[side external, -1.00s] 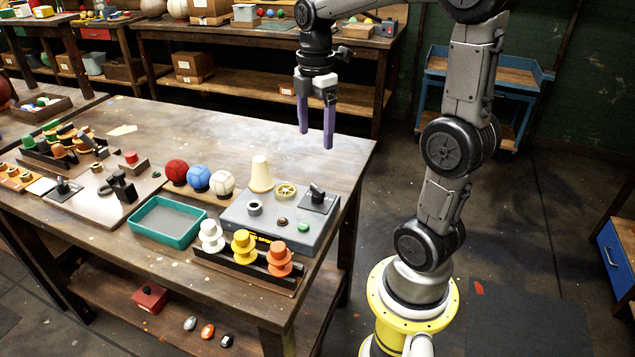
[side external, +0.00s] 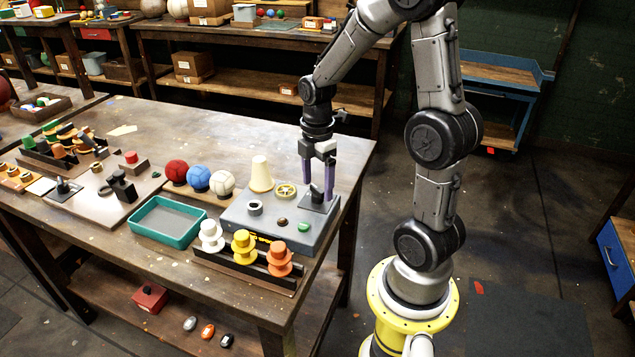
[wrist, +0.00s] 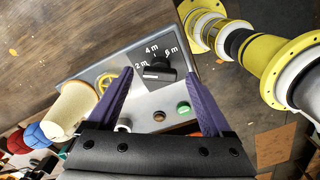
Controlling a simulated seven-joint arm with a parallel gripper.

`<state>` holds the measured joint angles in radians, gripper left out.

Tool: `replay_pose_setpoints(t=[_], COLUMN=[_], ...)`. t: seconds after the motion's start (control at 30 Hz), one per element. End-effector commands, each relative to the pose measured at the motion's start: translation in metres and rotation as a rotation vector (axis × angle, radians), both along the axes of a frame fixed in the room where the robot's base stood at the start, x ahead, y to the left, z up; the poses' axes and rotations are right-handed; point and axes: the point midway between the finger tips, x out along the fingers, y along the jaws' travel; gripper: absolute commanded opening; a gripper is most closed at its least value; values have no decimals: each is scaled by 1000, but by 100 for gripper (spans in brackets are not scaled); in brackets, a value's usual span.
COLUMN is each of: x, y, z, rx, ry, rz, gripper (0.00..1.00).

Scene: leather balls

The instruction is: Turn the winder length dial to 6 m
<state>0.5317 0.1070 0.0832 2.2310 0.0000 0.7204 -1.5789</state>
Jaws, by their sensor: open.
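The winder (side external: 285,222) is a grey box near the right front of the table, with a cream cone on top. Its black length dial (side external: 316,195) sits on a dark plate at the box's right back corner. In the wrist view the dial (wrist: 158,73) shows below the white marks 2 m, 4 m and 6 m; I cannot tell which mark it points to. My gripper (side external: 318,190) points down at the dial with its purple fingers open, one on each side. In the wrist view the fingers (wrist: 160,95) flank the dial with gaps, apparently not touching it.
On the box beside the dial are a yellow handwheel (side external: 286,191), a grey ring (side external: 254,208), a brown button and a green button (side external: 303,227). Thread spools (side external: 243,247) stand in front, three balls (side external: 198,179) and a teal tray (side external: 166,221) to the left. The table behind is clear.

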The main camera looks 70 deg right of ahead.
Motion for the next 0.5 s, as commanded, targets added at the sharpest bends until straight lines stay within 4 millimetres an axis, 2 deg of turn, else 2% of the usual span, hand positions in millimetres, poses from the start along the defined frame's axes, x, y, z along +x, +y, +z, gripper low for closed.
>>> replay_pose_setpoints(t=[0.33,0.5], x=[0,0], y=[0,0], z=[-4,-4], rx=[0,0], ry=[0,0], rz=[0,0], gripper=[84,54])
